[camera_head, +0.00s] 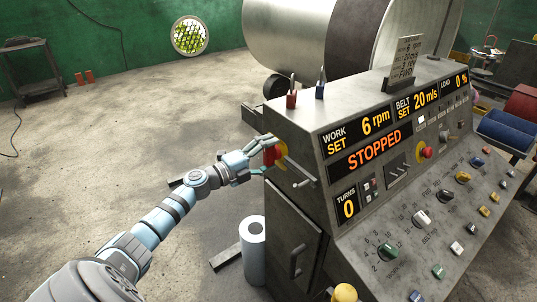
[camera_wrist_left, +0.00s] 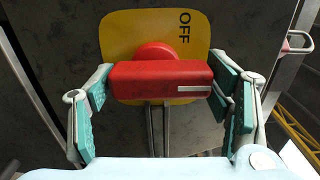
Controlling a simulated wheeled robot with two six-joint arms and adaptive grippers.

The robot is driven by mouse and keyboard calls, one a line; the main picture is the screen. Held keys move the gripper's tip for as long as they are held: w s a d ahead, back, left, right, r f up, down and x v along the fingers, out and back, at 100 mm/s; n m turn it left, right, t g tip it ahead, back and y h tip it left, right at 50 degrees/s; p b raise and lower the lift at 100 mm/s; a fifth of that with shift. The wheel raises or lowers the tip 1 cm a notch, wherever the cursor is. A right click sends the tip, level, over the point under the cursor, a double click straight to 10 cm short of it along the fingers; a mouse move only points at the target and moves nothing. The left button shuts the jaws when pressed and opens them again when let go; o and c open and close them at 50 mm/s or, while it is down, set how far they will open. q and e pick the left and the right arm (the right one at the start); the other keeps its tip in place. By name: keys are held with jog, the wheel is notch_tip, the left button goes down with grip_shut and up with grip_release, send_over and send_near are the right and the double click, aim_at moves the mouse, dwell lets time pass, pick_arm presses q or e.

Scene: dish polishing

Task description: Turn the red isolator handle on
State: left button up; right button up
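The red isolator handle (camera_wrist_left: 160,82) sits on a yellow plate (camera_wrist_left: 118,30) on the side of the grey control console. In the left wrist view the handle lies crosswise, and the word OFF shows at the plate's upper right. My left gripper (camera_head: 269,153) is at the handle, with its teal-padded fingers far apart, one at each end of the bar. It also shows in the left wrist view (camera_wrist_left: 160,85). The fingertips are level with the bar's ends; whether they press on it or stand just clear, I cannot tell. My right gripper is not in view.
The console (camera_head: 330,115) has lit displays, one reading STOPPED, and several knobs. A small lever (camera_head: 303,183) sticks out right of the handle. A white roll (camera_head: 252,250) stands on the floor below. The floor to the left is mostly clear.

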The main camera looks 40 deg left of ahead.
pick_arm(q)
jog(key=shift+o, duration=1.1)
jog(key=v, duration=1.2)
